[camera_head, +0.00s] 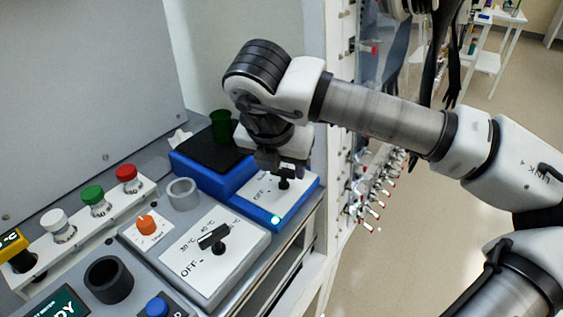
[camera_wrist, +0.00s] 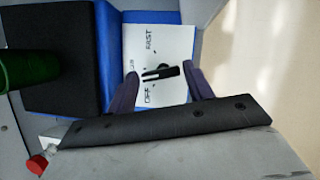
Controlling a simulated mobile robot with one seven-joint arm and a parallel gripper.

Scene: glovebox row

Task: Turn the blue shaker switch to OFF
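The blue shaker (camera_head: 232,176) has a black platform and a white switch panel (camera_wrist: 170,45). Its black switch knob (camera_head: 283,184) also shows in the wrist view (camera_wrist: 161,73), lying nearly crosswise. The knob's white mark points left, toward a label partly hidden by a finger. OFF reads at the panel's lower left and FAST near its top. My gripper (camera_head: 281,168) is above the panel. In the wrist view my gripper (camera_wrist: 160,72) is open, with one finger on each side of the knob and gaps between. Contact is not visible.
Red, green and white buttons line the left.

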